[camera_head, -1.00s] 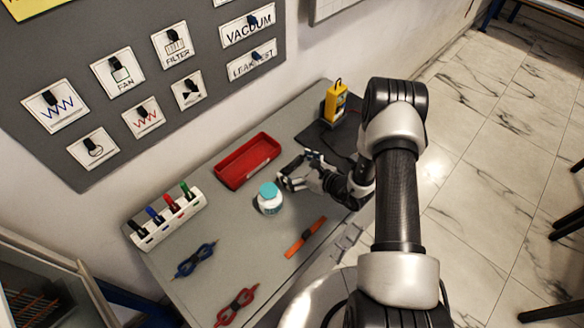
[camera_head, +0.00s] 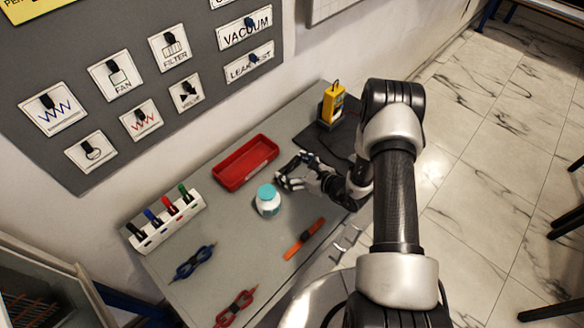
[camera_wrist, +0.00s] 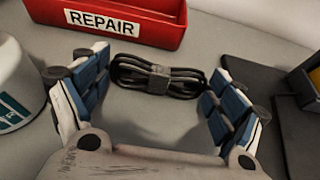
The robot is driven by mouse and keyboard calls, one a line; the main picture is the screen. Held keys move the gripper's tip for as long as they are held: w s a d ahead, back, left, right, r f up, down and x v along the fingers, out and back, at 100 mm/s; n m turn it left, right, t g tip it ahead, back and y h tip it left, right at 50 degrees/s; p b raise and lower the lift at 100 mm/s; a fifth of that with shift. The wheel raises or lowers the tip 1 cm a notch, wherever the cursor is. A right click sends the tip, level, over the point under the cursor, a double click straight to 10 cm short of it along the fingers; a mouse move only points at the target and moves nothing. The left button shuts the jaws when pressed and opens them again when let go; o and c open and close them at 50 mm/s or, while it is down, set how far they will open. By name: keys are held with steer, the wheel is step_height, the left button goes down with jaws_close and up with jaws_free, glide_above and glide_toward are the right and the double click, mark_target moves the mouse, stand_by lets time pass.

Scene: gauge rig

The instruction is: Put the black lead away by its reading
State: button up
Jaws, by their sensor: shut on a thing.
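The black lead (camera_wrist: 158,76), a coiled bundle with a band round its middle, lies between my fingers in the wrist view. My gripper (camera_head: 293,171) is shut on it, low over the grey table; I cannot tell whether the lead is clear of the surface. In the head view the gripper hides most of the lead. A red bin (camera_head: 246,163) stands just beyond my gripper; it also shows in the wrist view (camera_wrist: 120,27), labelled REPAIR, and is empty where I see inside. A yellow meter (camera_head: 333,104) stands at the back right; its reading is not legible.
A dark mat (camera_head: 335,138) lies by the meter.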

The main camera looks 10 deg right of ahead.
step_height(320, 180, up, 20)
steer(key=p, duration=0.5)
steer(key=s+r+m+h+b, duration=0.1)
steer(key=s+b, duration=0.3)
steer(key=s, duration=0.4)
steer(key=shift+s+r+t, duration=0.15)
steer(key=shift+r+t, duration=0.15)
steer(key=shift+r, duration=0.25)
